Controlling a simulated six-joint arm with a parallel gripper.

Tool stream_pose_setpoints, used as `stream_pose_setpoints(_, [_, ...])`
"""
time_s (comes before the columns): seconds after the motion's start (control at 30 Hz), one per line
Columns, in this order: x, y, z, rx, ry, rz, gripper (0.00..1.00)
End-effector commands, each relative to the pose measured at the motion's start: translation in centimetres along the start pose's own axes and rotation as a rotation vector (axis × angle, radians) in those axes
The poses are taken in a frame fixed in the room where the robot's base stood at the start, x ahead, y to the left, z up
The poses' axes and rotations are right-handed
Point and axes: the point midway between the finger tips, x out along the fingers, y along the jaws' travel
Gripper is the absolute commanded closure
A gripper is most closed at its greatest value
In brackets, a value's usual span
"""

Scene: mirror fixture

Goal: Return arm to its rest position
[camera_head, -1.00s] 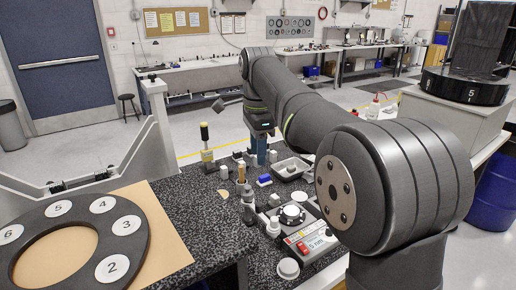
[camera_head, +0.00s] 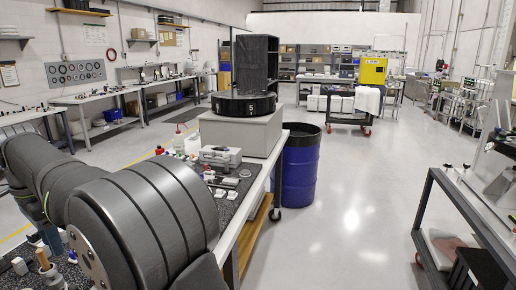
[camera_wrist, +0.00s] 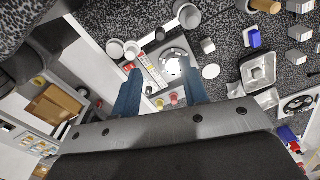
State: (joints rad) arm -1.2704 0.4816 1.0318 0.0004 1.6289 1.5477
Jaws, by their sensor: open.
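My gripper (camera_wrist: 160,88) shows in the wrist view with its two blue fingers spread apart and nothing between them. It hangs above the speckled dark worktop (camera_wrist: 130,14). A white round fixture (camera_wrist: 172,64) on a light panel lies below and between the fingers. A metal tray (camera_wrist: 258,72) is to the right of the fingers, apart from them. In the head view my dark grey arm fills the lower left, bent out over the bench. I cannot make out my gripper clearly there.
A blue barrel (camera_head: 300,172) stands beside the bench. A dark-framed cart (camera_head: 468,225) is at the right. The floor between is clear.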

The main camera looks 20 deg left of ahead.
Motion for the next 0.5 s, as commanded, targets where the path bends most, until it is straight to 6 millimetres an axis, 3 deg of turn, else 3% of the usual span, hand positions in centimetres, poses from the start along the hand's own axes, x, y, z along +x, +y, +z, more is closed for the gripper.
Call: stream_pose_setpoints(0.5, [10.4, 0.1, 0.0, 0.000, 0.000, 0.003, 0.60])
